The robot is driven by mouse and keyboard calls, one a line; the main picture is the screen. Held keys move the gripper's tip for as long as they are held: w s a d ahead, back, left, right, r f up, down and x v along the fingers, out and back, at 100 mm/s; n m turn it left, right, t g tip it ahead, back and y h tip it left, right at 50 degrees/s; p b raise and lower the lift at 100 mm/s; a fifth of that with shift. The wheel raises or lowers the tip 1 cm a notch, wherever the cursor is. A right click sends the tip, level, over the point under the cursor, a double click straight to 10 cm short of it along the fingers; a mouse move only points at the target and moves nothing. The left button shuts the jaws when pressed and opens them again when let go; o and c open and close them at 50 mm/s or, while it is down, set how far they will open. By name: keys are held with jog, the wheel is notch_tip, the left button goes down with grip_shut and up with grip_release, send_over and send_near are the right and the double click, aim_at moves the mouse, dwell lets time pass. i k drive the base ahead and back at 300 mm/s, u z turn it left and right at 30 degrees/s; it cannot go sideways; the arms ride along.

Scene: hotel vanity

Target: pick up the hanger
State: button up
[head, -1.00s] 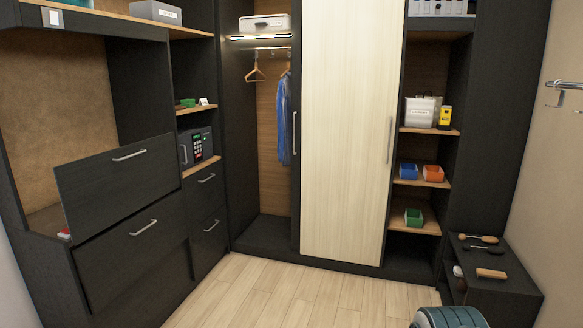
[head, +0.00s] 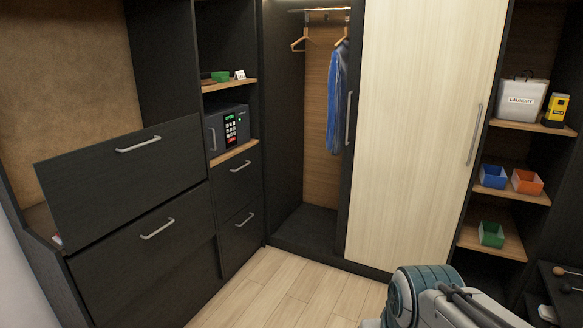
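An empty wooden hanger (head: 300,43) hangs from the rail (head: 325,10) in the open left part of the wardrobe. To its right, a blue garment (head: 338,100) hangs on a second hanger (head: 342,42), close to the sliding door's edge. Part of my arm shows at the bottom right, well apart from both hangers. My gripper is not in the frame.
The pale sliding door (head: 425,130) covers the middle of the wardrobe. The wooden floor (head: 290,285) ahead is clear.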

aim_at(305, 34)
jog(key=u, duration=0.25)
jog(key=i, duration=3.75)
jog(key=z, duration=0.2)
